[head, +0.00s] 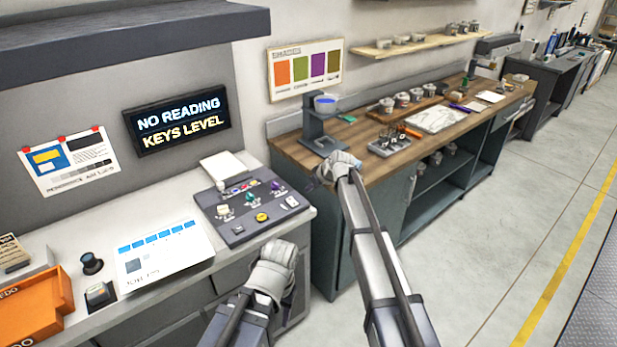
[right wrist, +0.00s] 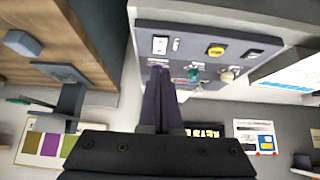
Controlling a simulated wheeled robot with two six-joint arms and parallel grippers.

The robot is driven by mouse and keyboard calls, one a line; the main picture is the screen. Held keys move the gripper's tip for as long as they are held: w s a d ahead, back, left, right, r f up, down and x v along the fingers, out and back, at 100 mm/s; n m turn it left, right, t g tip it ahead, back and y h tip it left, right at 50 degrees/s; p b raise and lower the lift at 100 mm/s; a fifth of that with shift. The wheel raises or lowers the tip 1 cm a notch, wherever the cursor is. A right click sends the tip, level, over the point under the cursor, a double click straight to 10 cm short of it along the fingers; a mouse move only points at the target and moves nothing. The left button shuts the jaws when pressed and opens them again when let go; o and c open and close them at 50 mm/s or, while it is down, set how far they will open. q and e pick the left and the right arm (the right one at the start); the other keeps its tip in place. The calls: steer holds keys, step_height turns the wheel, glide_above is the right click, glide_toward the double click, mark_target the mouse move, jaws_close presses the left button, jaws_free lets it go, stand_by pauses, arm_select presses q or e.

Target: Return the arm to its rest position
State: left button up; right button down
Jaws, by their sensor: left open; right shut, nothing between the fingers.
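My right gripper (head: 322,176) is over the near left corner of the wooden bench, beside the gap to the white counter. In the right wrist view its fingers (right wrist: 160,72) are together, with nothing between them. They overlap the grey key console (right wrist: 210,50) there, but I cannot see contact. My left gripper (head: 275,262) is lower, in front of the white counter's edge and near the console (head: 250,210). It is open; its fingertips are mostly hidden behind its own body, and nothing shows in it.
The white counter (head: 185,275) holds a printed sheet (head: 160,262), a dark knob (head: 92,263) and an orange tray (head: 35,308). The wooden bench (head: 375,165) carries a grey stand (head: 318,128) close to my right gripper. A lit sign (head: 178,120) hangs behind. The floor (head: 500,235) at right is clear.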

steer(key=shift+s, duration=0.1)
steer(key=s+f+m+g+h+b, duration=0.1)
steer(key=s+f+g+h+b, duration=0.1)
steer(key=s, duration=2)
steer(key=s+d+f+m+g+h+b, duration=0.1)
steer(key=s+f, duration=0.5)
steer(key=s, duration=1.5)
steer(key=m+g+h, duration=0.1)
steer(key=g+h, duration=0.1)
steer(key=g, duration=0.1)
steer(key=shift+s+d+g+h+b, duration=0.2)
steer(key=shift+s+g+h+b, duration=0.1)
steer(key=shift+s+h+b, duration=0.1)
steer(key=shift+f, duration=0.1)
